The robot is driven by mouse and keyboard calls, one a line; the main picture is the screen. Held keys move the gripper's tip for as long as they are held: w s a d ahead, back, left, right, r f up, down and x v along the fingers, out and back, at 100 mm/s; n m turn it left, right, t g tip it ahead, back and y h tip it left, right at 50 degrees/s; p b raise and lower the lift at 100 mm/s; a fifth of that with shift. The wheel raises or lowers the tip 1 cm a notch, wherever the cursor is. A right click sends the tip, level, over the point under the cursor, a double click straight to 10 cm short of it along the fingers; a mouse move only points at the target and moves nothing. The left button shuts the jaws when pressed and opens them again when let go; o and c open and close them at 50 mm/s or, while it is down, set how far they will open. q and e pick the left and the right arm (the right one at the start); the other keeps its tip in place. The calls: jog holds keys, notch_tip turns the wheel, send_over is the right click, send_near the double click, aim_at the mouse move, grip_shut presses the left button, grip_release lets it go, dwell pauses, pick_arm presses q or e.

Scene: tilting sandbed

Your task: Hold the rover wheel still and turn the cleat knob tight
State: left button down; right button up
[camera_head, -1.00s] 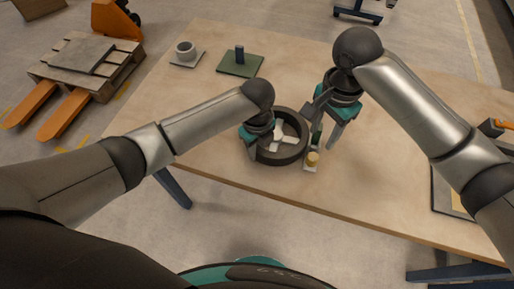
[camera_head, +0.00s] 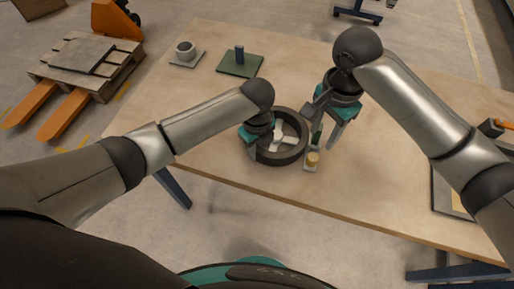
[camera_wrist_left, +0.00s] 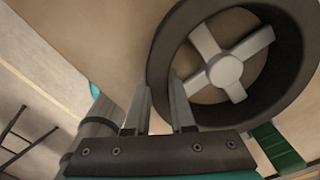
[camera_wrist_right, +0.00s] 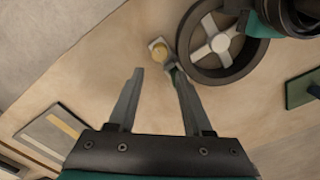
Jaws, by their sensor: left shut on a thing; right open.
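The rover wheel (camera_head: 302,150) is a dark ring with pale spokes lying flat near the table's front edge. My left gripper (camera_head: 252,150) is shut on its left rim; the left wrist view shows the fingers (camera_wrist_left: 160,77) astride the rim (camera_wrist_left: 158,62).
A green board (camera_head: 232,69) with a dark post and a grey pad (camera_head: 178,62) with a cup stand at the back left. A flat tray (camera_head: 440,193) and an orange-handled tool (camera_head: 502,123) lie at the right. The table's middle right is clear.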

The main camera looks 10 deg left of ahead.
aim_at(313, 156)
jog(key=o, duration=0.3)
jog(key=shift+a+f+n, duration=0.1)
jog(key=shift+f+n, duration=0.1)
jog(key=shift+n, duration=2.35)
jog(key=shift+a+f+n, duration=0.1)
jog(key=shift+f+n, duration=0.05)
jog(key=shift+n, duration=2.35)
jog(key=shift+f+n, duration=0.2)
jog(key=shift+n, duration=2.35)
jog(key=shift+f, duration=0.7)
notch_tip(313, 156, down, 7)
jog(key=shift+d+f, duration=0.1)
jog(key=shift+d, duration=0.05)
jog(key=shift+c, duration=0.3)
grip_shut()
